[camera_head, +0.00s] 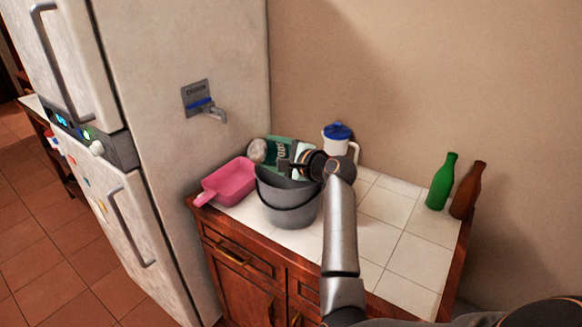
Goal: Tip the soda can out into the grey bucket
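The grey bucket (290,211) stands upright on the white tiled counter, left of its middle. My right arm comes in from below, and its dark gripper (285,166) is over the bucket's back rim. The fingers are small and dark here, so I cannot tell whether they are open or shut, or whether they hold anything. I cannot make out a soda can for certain. The inside of the bucket is mostly hidden from this angle. My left gripper is not in view.
A pink scoop-like container (231,182) lies left of the bucket. A green-and-white package (278,146), a pale round object (257,151) and a blue-lidded white jug (337,136) are behind. Green (441,184) and brown (467,191) bottles stand right. A fridge (185,150) borders the left.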

